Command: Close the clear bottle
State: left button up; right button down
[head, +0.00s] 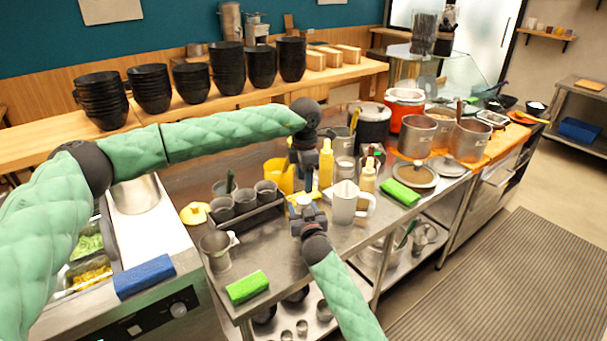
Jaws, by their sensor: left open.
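My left gripper (303,183) reaches over the steel counter (270,240) from the left, pointing down, with its fingers open. My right gripper (305,204) comes up from the lower right, just below the left one. A small pale, whitish thing shows between or behind its fingers, perhaps the clear bottle; its shape is mostly hidden, and I cannot tell whether the fingers grip it. A yellow squeeze bottle (326,165) stands upright just right of the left gripper. A pale-yellow bottle (367,181) stands farther right.
A white pitcher (344,203) stands close right of the grippers. A yellow container (279,177) and a dark rack of metal cups (246,221) are to the left. A green sponge (247,287) lies near the front edge, another (400,192) at right.

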aim_at(303, 200)
pick_arm(q)
jog(key=n, duration=0.4)
jog(key=shift+r, duration=0.1)
jog(key=n, duration=0.4)
jog(key=shift+r+n, duration=0.15)
jog(key=shift+n, duration=0.15)
jog(key=n, duration=0.4)
jog(key=shift+a+r, duration=0.1)
jog(key=shift+r, duration=0.05)
jog(key=n, duration=0.5)
jog(key=shift+w+a+r, duration=0.1)
jog(key=shift+r, duration=0.05)
jog(key=shift+f, duration=4)
jog(key=shift+c, duration=0.3)
